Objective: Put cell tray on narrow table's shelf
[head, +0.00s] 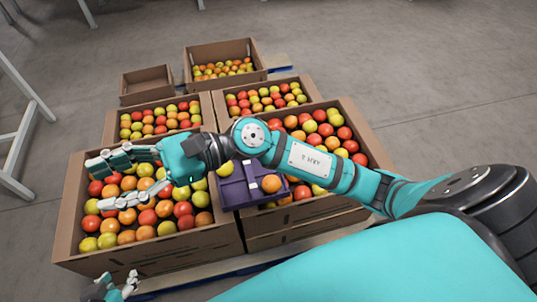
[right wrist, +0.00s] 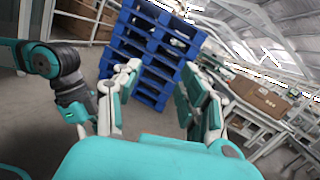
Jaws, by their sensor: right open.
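A purple cell tray (head: 234,190) with divided compartments lies among the tomato boxes in the middle of the head view. An orange tomato (head: 271,184) sits in it, and my right arm hides part of it. My right gripper (head: 112,182) is open and empty, above the front left tomato box and left of the tray. Its spread fingers (right wrist: 160,85) also show in the right wrist view, with nothing between them. My left gripper (head: 122,284) is at the bottom left edge, small and partly cut off. I cannot identify the narrow table's shelf.
Cardboard boxes of tomatoes (head: 150,250) stand on a pallet; a small box (head: 146,82) at the back looks empty. White table legs (head: 28,135) stand at the left. A blue pallet stack (right wrist: 150,50) and tables with cartons (right wrist: 258,98) show in the wrist view. Floor at right is clear.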

